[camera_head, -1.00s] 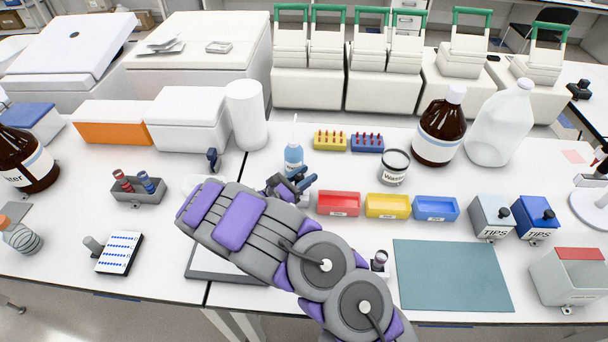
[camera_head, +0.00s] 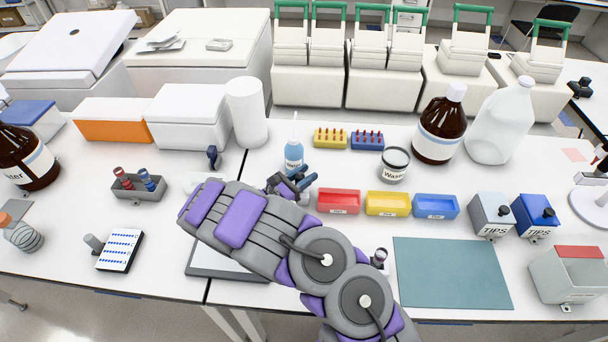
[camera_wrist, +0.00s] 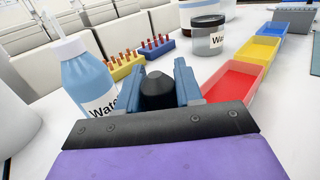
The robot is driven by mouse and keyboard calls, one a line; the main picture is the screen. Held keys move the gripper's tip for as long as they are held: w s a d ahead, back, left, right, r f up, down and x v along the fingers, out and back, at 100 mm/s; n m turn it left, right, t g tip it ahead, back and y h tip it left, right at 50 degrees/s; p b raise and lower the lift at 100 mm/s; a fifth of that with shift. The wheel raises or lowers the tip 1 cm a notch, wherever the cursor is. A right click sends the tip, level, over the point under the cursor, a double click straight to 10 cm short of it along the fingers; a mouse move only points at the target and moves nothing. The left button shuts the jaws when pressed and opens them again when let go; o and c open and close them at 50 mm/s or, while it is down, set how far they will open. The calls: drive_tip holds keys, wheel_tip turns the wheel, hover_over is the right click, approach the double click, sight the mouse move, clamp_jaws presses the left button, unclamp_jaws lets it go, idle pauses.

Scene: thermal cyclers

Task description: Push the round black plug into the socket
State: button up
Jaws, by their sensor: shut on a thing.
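My gripper (camera_head: 291,184) is over the middle of the table, just in front of the water squeeze bottle. In the wrist view my gripper (camera_wrist: 158,75) has its two blue fingers on either side of the round black plug (camera_wrist: 158,92) and is shut on it. The plug's rounded, stepped end shows between the fingers; the rest is hidden by the gripper body. In the head view I cannot make the plug out clearly. I cannot identify a socket in either view.
The water squeeze bottle (camera_head: 293,150) stands close behind my gripper. A red bin (camera_head: 339,202) is just to the right, then yellow (camera_head: 387,204) and blue (camera_head: 436,207) bins. Yellow (camera_head: 330,138) and blue (camera_head: 367,140) tube racks stand behind.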

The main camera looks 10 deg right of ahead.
drive_tip(key=shift+f, duration=0.45)
drive_tip(key=o, duration=0.8)
drive_tip(key=p+v, duration=0.2)
drive_tip(key=v, duration=1.5)
drive_tip(key=shift+s+a+f+p, duration=0.1)
drive_tip(key=shift+a+p, duration=0.2)
drive_tip(key=shift+p, duration=0.05)
